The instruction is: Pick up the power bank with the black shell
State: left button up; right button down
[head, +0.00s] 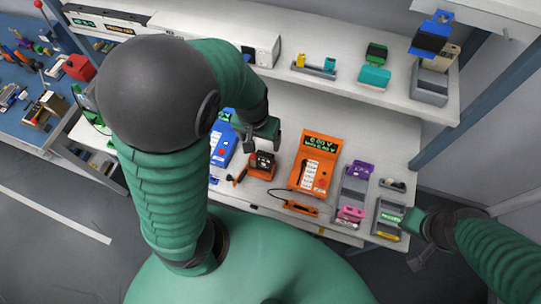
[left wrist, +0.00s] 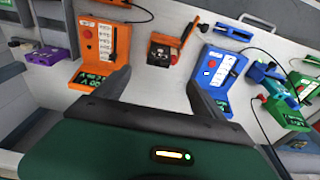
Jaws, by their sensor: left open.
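A small dark block sits in an orange holder (head: 262,165) on the bench; it also shows in the left wrist view (left wrist: 163,49). I cannot tell for certain that this block is the black-shelled power bank. My left gripper (head: 263,144) is open and empty, above the bench just behind the holder in the head view. In the left wrist view its fingers (left wrist: 157,80) are spread wide, with the holder beyond the gap between them. My right gripper (head: 416,240) is off the bench's right end; its jaw state is unclear.
An orange meter (head: 316,163) stands right of the holder, a blue one (head: 222,148) left. Grey trays with purple and pink items (head: 352,190) lie farther right. A shelf (head: 330,60) overhangs the bench's back. Bare bench (head: 292,122) lies behind the orange meter.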

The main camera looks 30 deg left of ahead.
pick_arm(q)
jog(key=b, duration=0.2)
send_near(265, 157)
jog(key=s+a, duration=0.1)
jog(key=f, duration=0.1)
jog(key=w+f, duration=0.1)
jog(key=f, duration=0.1)
jog(key=w+f, duration=0.1)
jog(key=shift+w+a+f+b, duration=0.1)
jog(key=shift+a+f+b, duration=0.1)
jog(key=shift+b, duration=0.2)
jog(key=f, duration=0.1)
jog(key=d+f+b, duration=0.1)
jog(key=shift+f, duration=0.4)
jog(key=shift+s+d+f, duration=0.2)
jog(key=shift+s+f, duration=0.05)
jog(key=shift+f, duration=0.05)
jog(key=shift+w+a+f, duration=0.1)
jog(key=shift+w+a, duration=0.05)
jog(key=shift+a, duration=0.1)
jog(key=shift+w+a, duration=0.1)
jog(key=shift+a, duration=0.15)
jog(key=c, duration=1)
jog(key=shift+d, duration=0.3)
jog(key=c, duration=0.5)
pick_arm(e)
jog(key=f, duration=0.3)
jog(key=a+f, duration=0.1)
jog(key=f, duration=0.1)
jog(key=shift+s, duration=0.2)
